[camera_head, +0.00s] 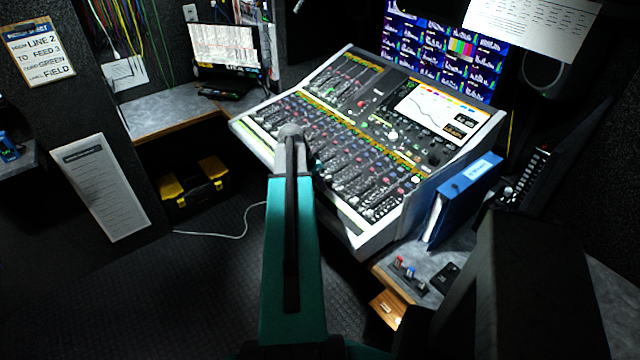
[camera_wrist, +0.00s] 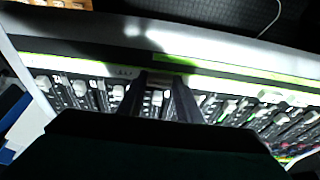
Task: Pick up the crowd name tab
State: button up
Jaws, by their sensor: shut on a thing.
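My gripper (camera_wrist: 160,78) is at the front edge of the mixing console in the wrist view. Its two dark fingers are closed on a small pale tab (camera_wrist: 157,84), which appears to be the crowd name tab; no lettering on it can be read. The tab is at the label strip (camera_wrist: 95,68) below the faders; I cannot tell whether it is clear of the strip. In the head view my teal arm reaches over the console (camera_head: 352,232), and my fingers and the tab are hidden.
A blue binder (camera_head: 462,190) stands right of the console, beside small items on the grey desk (camera_head: 436,268). A monitor (camera_head: 225,47) is at the back left. A black and yellow toolbox (camera_head: 195,188) sits on the floor, with a white cable (camera_head: 225,235) nearby.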

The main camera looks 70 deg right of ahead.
jog(key=shift+r, duration=0.2)
jog(key=shift+r+b, duration=0.85)
jog(key=shift+r, duration=0.55)
jog(key=w+a+r+b, duration=0.1)
jog(key=w+a+b, duration=0.3)
jog(key=w+a, duration=0.4)
jog(key=w, duration=0.6)
jog(key=shift+r, duration=0.4)
